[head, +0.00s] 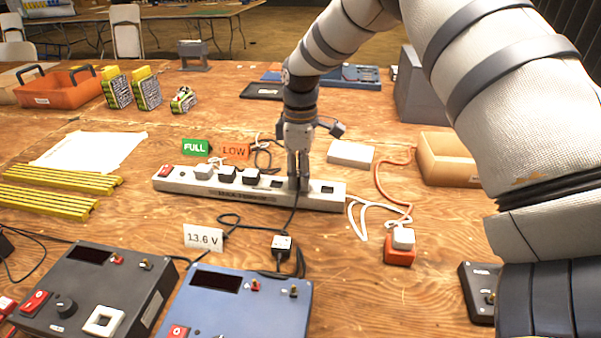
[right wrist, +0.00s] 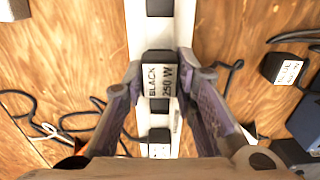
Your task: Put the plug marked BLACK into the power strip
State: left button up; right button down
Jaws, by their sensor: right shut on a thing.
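The white power strip (head: 225,188) lies across the middle of the table; it also shows in the right wrist view (right wrist: 183,25). My right gripper (head: 298,187) is over the right part of the strip. In the right wrist view, its fingers (right wrist: 160,88) are shut on a black plug (right wrist: 159,56) with a white label reading "BLACK 250 W". The plug is lined up over the strip; whether its pins are in a socket I cannot tell. A white plug (head: 203,171) and two black plugs (head: 228,174) (head: 251,176) sit on the strip's left half. My left gripper is out of view.
A labelled black plug (head: 282,243) lies in front of the strip. A white plug (head: 403,238) rests on a red block (head: 398,256). Green FULL (head: 195,147) and orange LOW (head: 234,151) signs stand behind. Grey (head: 95,290) and blue (head: 240,305) chargers stand in front. Cables lie around.

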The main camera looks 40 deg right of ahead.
jog(key=shift+f, duration=0.5)
dwell(1.1)
jog(key=c, duration=0.9)
grip_release()
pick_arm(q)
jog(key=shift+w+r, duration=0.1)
pick_arm(e)
jog(key=shift+r, duration=0.1)
notch_tip(320, 180, up, 2)
jog(key=shift+r+p, duration=0.2)
jog(key=shift+p, duration=0.2)
jog(key=shift+r+p, duration=0.5)
jog(key=shift+r, duration=2.05)
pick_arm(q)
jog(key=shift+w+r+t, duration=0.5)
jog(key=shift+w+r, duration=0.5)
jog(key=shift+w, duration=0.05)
pick_arm(e)
jog(key=shift+f, duration=0.15)
